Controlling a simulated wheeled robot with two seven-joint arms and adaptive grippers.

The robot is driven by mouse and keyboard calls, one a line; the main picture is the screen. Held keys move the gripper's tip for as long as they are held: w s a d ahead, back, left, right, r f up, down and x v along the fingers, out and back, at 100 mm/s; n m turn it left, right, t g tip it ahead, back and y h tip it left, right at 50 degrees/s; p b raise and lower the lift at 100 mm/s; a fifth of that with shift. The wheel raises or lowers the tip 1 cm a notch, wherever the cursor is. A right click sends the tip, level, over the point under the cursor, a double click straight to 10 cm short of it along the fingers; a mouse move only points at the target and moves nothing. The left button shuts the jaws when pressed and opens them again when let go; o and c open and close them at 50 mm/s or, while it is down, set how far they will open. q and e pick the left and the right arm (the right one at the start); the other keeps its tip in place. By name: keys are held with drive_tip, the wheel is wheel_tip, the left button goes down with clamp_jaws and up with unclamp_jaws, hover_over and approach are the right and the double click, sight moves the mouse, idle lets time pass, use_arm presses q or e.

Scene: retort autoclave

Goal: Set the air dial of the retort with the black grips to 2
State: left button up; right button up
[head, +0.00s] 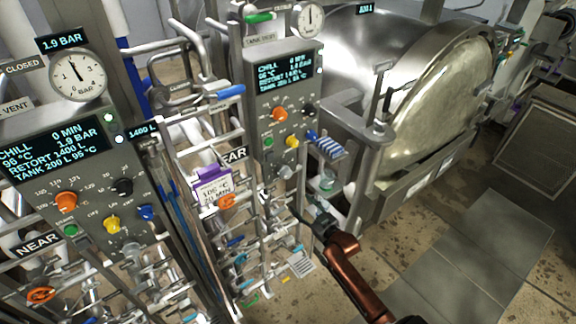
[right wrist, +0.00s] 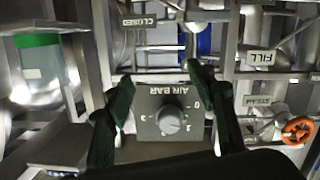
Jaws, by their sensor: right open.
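In the right wrist view, a grey plate marked AIR BAR carries a round grey air dial (right wrist: 171,120). The numbers 0, 1 and 3 show around it; the 2 is not legible, and I cannot tell exactly where the dial points. My right gripper (right wrist: 160,78) is open, its dark green fingers on either side of the plate, with nothing between them held. In the head view my right gripper (head: 318,217) is low beside the FAR panel (head: 284,95). I cannot make out which retort has black grips. My left gripper is out of view.
The NEAR panel (head: 65,165) stands at the left with orange, black, yellow and blue knobs. Pipes and valves crowd the space between the panels. A large steel retort (head: 430,100) stands behind at the right. An orange handwheel (right wrist: 298,130) is right of my gripper. Floor at the lower right is clear.

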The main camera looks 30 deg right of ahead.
drive_tip(key=t+p, duration=0.1)
drive_tip(key=t, duration=0.1)
approach(288, 175)
drive_tip(key=w, duration=0.3)
drive_tip(key=shift+n+y, duration=0.5)
drive_tip(key=w, duration=0.3)
drive_tip(key=w+p, duration=0.1)
drive_tip(key=w, duration=0.2)
drive_tip(key=shift+w+a+r, duration=0.1)
drive_tip(key=shift+w+r, duration=0.15)
drive_tip(key=shift+w, duration=0.15)
drive_tip(key=shift+w+f, duration=0.1)
drive_tip(key=shift+w, duration=0.35)
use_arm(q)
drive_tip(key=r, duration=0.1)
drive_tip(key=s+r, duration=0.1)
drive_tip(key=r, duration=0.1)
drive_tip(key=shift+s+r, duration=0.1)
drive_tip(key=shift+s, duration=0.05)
use_arm(e)
drive_tip(key=c, duration=1.2)
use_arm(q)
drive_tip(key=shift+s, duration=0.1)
use_arm(e)
drive_tip(key=shift+o, duration=0.2)
